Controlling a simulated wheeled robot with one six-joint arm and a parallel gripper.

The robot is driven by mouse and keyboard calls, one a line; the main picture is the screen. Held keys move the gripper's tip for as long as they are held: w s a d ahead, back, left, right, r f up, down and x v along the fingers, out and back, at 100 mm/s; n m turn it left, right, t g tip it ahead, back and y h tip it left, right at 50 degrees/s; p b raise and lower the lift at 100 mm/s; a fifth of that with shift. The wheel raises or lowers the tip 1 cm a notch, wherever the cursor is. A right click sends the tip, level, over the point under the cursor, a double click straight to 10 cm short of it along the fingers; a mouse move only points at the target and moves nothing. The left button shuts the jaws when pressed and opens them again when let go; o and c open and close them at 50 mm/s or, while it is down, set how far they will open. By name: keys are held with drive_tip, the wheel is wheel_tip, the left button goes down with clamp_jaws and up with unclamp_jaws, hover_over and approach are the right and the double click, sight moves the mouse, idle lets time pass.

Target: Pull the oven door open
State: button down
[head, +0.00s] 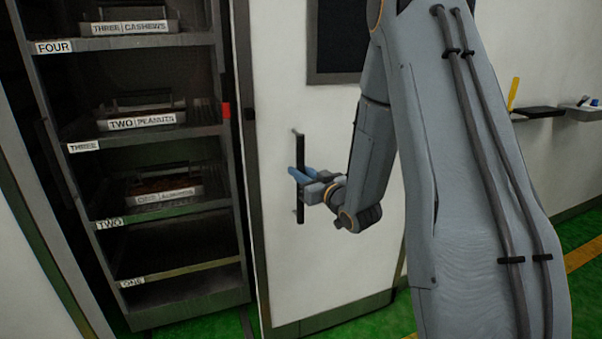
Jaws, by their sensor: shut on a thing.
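The oven door (277,75) is a tall white panel with a dark window (338,45). It stands open, to the right of the dark oven interior (160,70). A black vertical bar handle (301,152) is mounted on the door's face. My gripper (297,177), with blue-grey fingers, is shut on this handle at about its middle. My arm comes in from the right and hides part of the door.
Inside the oven are shelves labelled ONE to FOUR. Trays stand on several shelves, including a tray labelled TWO PEANUTS (142,122). Shelf ONE (190,270) looks empty. A small wall shelf (537,112) with tools is at right. Green floor (578,232) shows below.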

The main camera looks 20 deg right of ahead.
drive_tip(key=c, duration=1.6)
unclamp_jaws()
drive_tip(key=shift+d+r, duration=0.1)
drive_tip(key=shift+o, duration=0.2)
drive_tip(key=v, duration=0.7)
drive_tip(key=shift+s+b, duration=0.35)
drive_tip(key=shift+b, duration=0.05)
drive_tip(key=s+a+f+m+g+h+p, duration=0.1)
drive_tip(key=s+f+g+h+p, duration=0.15)
drive_tip(key=s+g, duration=0.25)
drive_tip(key=s+a+f+m+g+h+p, duration=0.1)
drive_tip(key=s+a+f+g+h, duration=0.15)
drive_tip(key=s+g, duration=0.3)
drive_tip(key=s+a+g, duration=0.2)
drive_tip(key=s+g, duration=0.1)
drive_tip(key=s, duration=0.6)
drive_tip(key=s+a+r+g+y+p, duration=0.1)
drive_tip(key=s+a+g, duration=0.2)
drive_tip(key=s, duration=0.7)
drive_tip(key=shift+a+r+m+g+p, duration=0.3)
drive_tip(key=shift+g, duration=0.25)
